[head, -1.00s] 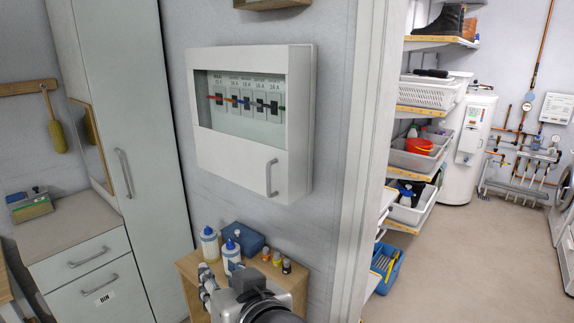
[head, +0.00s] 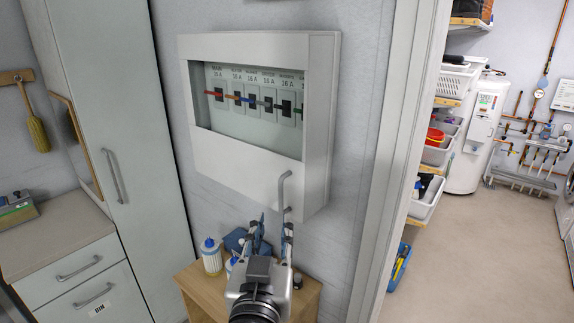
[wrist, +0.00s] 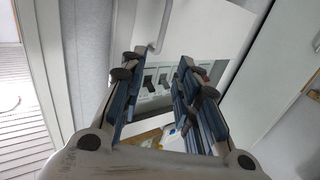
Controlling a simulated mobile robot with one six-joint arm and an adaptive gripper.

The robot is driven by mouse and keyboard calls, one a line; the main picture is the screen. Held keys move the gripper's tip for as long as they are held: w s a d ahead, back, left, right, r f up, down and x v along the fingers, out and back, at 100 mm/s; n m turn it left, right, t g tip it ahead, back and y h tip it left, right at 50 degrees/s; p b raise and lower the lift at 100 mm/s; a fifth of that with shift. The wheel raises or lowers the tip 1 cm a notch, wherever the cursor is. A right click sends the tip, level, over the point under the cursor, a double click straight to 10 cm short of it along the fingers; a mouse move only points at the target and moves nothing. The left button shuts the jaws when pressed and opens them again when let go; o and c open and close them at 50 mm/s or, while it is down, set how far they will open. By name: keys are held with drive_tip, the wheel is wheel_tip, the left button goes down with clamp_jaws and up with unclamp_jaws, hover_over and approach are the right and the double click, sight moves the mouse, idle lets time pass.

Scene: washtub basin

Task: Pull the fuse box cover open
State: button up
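The white fuse box (head: 322,130) hangs on the grey wall. Its cover (head: 235,165) looks shut, and a window in it shows a row of breakers. A grey bar handle (head: 284,192) stands upright at the cover's lower right. My gripper (head: 271,226) is open and empty just below the handle, with its right finger close under the handle's lower end in the head view. In the wrist view, my fingers (wrist: 156,68) are spread, and the handle (wrist: 160,34) shows beyond the tips, between their lines. I cannot tell whether a finger touches it.
A small wooden cabinet (head: 194,277) with bottles (head: 211,255) and a blue box (head: 236,239) stands below the fuse box, close to my gripper. A tall cupboard (head: 105,100) is at left. A door frame (head: 400,140) is at right, with open floor beyond.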

sight(280, 188)
drive_tip(key=w+p, duration=0.1)
drive_tip(key=w, duration=0.3)
drive_tip(key=w+p, duration=0.2)
drive_tip(key=w, duration=0.3)
drive_tip(key=w+d+p, duration=0.1)
drive_tip(key=w+p, duration=0.1)
drive_tip(key=w, duration=0.2)
drive_tip(key=shift+w, duration=0.25)
drive_tip(key=shift+c, duration=0.6)
drive_tip(key=c, duration=0.6)
drive_tip(key=shift+r, duration=0.1)
